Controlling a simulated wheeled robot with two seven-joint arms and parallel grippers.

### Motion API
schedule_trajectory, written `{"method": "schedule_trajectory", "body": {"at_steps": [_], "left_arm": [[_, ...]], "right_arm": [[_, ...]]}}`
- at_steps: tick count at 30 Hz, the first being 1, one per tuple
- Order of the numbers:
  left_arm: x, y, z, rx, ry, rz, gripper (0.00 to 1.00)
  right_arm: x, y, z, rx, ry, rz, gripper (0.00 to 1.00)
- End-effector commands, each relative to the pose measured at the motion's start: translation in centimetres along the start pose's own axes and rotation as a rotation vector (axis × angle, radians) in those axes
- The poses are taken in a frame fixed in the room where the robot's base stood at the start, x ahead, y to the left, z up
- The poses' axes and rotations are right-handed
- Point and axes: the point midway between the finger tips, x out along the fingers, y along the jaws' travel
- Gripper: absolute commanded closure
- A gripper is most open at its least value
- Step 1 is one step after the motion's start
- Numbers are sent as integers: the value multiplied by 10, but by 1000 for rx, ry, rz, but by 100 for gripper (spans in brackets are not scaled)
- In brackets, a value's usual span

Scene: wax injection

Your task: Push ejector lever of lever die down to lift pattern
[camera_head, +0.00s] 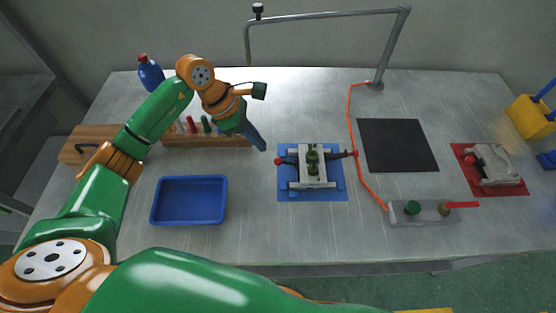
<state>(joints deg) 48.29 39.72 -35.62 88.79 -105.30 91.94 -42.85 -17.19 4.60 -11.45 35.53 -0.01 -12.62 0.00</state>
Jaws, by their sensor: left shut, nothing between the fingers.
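The lever die (303,179) stands on a blue mat (335,192) in the middle of the table. A green pattern (313,159) sits upright at its centre. A lever with a red knob (278,161) sticks out on its left, and a dark rod (340,155) reaches out on its right. I cannot tell from this view how far the lever is tilted. My left gripper (261,147) is shut and empty. It points down, above and to the left of the red knob, apart from it. My right gripper is not in view.
A blue tray (157,205) lies left of the die. A wooden rack (180,141) with tools and a blue bottle (150,73) stand behind. A black mat (397,146), an orange hose (351,120), a grey plate (425,217) and a red mat (512,188) are right. Bare table lies in front.

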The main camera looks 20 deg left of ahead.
Motion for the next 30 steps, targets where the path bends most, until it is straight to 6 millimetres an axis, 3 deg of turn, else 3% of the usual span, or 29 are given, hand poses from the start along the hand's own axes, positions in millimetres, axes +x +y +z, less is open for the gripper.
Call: {"method": "schedule_trajectory", "body": {"at_steps": [6, 12, 30], "left_arm": [[36, 0, -2, 1, -2, -1, 100], [56, 0, -1, 0, -2, -1, 100], [68, 0, -3, 0, -1, 0, 100]], "right_arm": [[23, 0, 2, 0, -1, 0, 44], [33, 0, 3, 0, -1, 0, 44], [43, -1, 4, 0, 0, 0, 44]]}}
